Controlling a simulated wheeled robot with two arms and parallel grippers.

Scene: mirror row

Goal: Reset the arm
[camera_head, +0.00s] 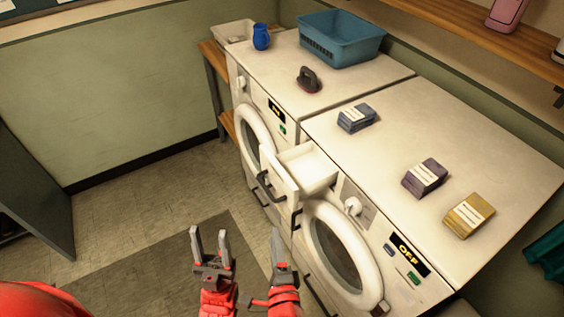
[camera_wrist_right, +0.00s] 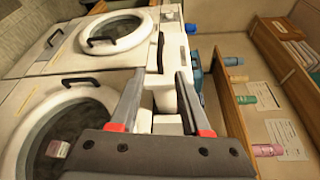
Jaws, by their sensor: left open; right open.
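My left gripper (camera_head: 209,232) is open and empty, raised above the floor in front of the washing machines. My right gripper (camera_head: 277,232) is close to its right, seen nearly edge-on in the head view. In the right wrist view, its two fingers (camera_wrist_right: 159,78) are spread with nothing held between them. The near washing machine (camera_head: 340,250) reads OFF, and its detergent drawer (camera_head: 312,170) is pulled out. My right gripper is just in front of this machine; I cannot tell the exact gap.
A blue box (camera_head: 357,117), a purple box (camera_head: 425,178) and a yellow box (camera_head: 469,215) lie on the near machine. The far machine holds an iron (camera_head: 309,80) and a blue basket (camera_head: 341,38). A blue vase (camera_head: 261,37) stands behind. Floor (camera_head: 150,200) at left is clear.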

